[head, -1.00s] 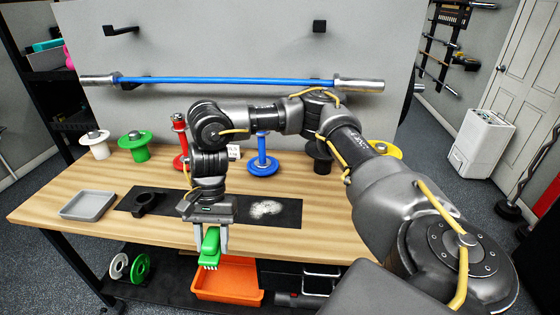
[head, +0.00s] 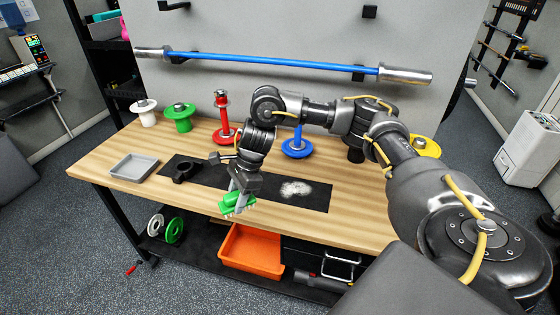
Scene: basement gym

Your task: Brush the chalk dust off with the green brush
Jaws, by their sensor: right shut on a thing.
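The chalk dust (head: 296,188) is a white patch on the right part of a black mat (head: 318,200) on the wooden table. My right gripper (head: 240,200) is shut on the green brush (head: 232,203) and holds it near the table's front edge, left of and in front of the dust. The brush lies tilted in the jaws, with pale bristles at its lower side. I cannot tell whether it touches the table. My left gripper is out of view.
A black holder (head: 184,172) stands on the mat's left part, beside a grey tray (head: 134,167). White, green, red, blue and yellow weight stands line the table's back. A blue barbell (head: 270,65) hangs on the wall behind. An orange bin (head: 252,252) sits on the lower shelf.

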